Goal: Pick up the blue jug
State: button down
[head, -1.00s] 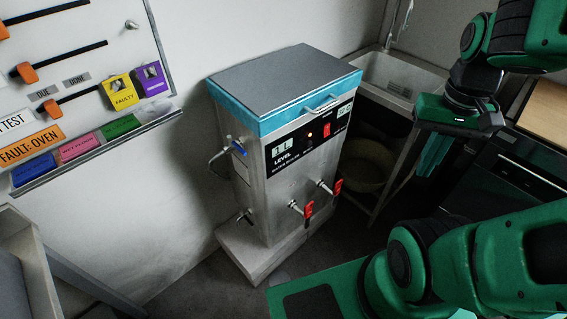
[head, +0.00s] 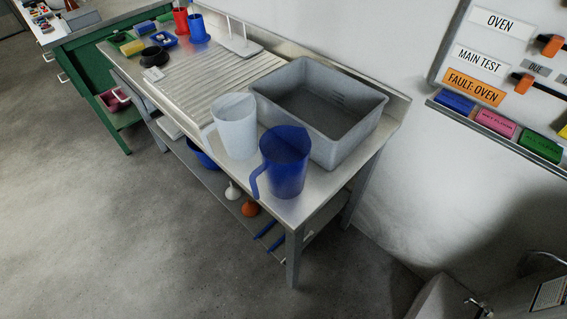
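The blue jug (head: 287,162) stands upright near the right front corner of a steel bench (head: 325,192). It is dark blue and semi-transparent, and its handle points to the lower left. A white jug (head: 236,126) stands just left of it, and a grey tub (head: 345,132) is close behind. My gripper is out of the head view now.
A ribbed draining area (head: 215,82) lies to the left, with a red cup (head: 181,20) and a blue cup (head: 198,30) beyond. A lower shelf (head: 213,178) holds small items. The floor (head: 120,240) in front is clear. A whiteboard (head: 480,60) hangs at right.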

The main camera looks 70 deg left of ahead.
aim_at(285, 150)
jog(key=u, duration=0.8)
jog(key=k, duration=0.55)
jog(key=u, duration=0.1)
